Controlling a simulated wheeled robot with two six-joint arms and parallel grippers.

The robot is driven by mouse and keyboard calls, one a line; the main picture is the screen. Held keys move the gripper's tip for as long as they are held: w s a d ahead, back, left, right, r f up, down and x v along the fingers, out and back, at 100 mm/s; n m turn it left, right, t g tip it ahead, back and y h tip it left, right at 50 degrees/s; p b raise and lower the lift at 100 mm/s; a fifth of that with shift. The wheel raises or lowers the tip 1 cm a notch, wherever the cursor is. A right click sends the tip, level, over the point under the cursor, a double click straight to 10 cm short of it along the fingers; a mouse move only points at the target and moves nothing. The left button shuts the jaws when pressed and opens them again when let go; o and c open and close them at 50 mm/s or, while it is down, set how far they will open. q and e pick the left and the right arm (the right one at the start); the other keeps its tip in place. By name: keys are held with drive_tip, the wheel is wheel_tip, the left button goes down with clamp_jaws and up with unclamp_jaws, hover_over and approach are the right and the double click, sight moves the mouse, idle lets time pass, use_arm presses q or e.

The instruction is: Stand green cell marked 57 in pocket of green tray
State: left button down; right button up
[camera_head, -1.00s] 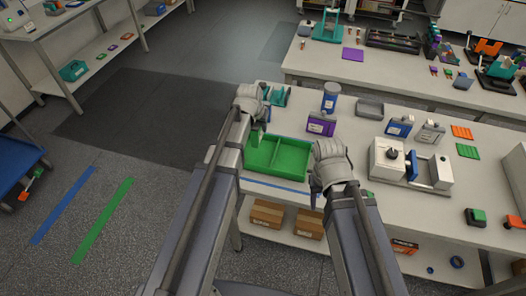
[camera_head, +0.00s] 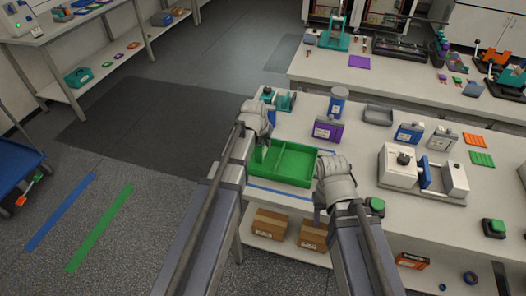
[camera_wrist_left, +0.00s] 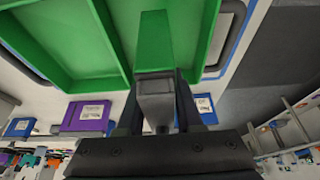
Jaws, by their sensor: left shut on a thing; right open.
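The green tray (camera_head: 297,163) lies on the near bench, with a divider between its compartments. My left gripper (camera_head: 262,144) is at the tray's left side, shut on the green cell (camera_head: 259,155). In the left wrist view the cell (camera_wrist_left: 154,42) shows a long green face and a grey end between the fingers, against the tray (camera_wrist_left: 60,35). I cannot tell whether the cell touches the tray floor. No number 57 is readable. My right gripper (camera_head: 322,205) is open beside the tray's right front corner; its fingers are largely hidden by the hand.
Behind the tray stand a purple box (camera_head: 327,129) and a blue container (camera_head: 338,101). A teal fixture (camera_head: 280,100) is at the back left. A white vise-like device (camera_head: 400,167) stands to the right. A blue line (camera_head: 282,191) runs along the bench's front.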

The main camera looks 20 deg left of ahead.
use_arm(q)
drive_tip(key=shift+f+b, duration=1.6)
drive_tip(key=shift+f, duration=0.2)
drive_tip(key=shift+f, duration=0.15)
drive_tip(key=c, duration=0.6)
unclamp_jaws()
drive_tip(key=shift+o, duration=0.2)
